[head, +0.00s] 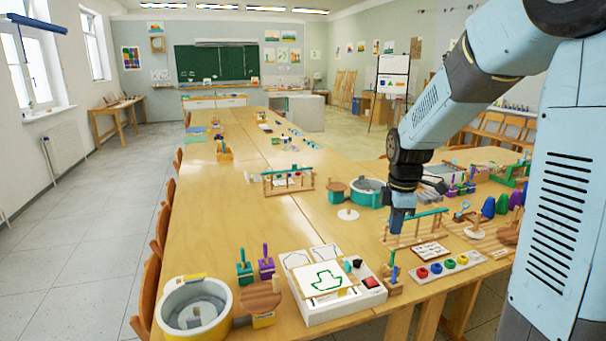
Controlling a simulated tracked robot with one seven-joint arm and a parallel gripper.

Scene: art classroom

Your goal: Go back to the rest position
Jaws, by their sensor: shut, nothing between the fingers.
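My gripper (401,226) hangs at the end of my blue arm, pointing down over the right part of the long wooden table (225,235). It is shut, and nothing shows in its grip. Its tip is close to a wooden rack with a teal bar (418,215); I cannot tell whether they touch. A round teal container (367,193) stands just left of the gripper.
In front stand a white box with a green drawing (322,278), a grey-white round tub (194,308) and a board with coloured rings (449,264). Chairs line the table's left side. Clear floor (75,240) lies at left.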

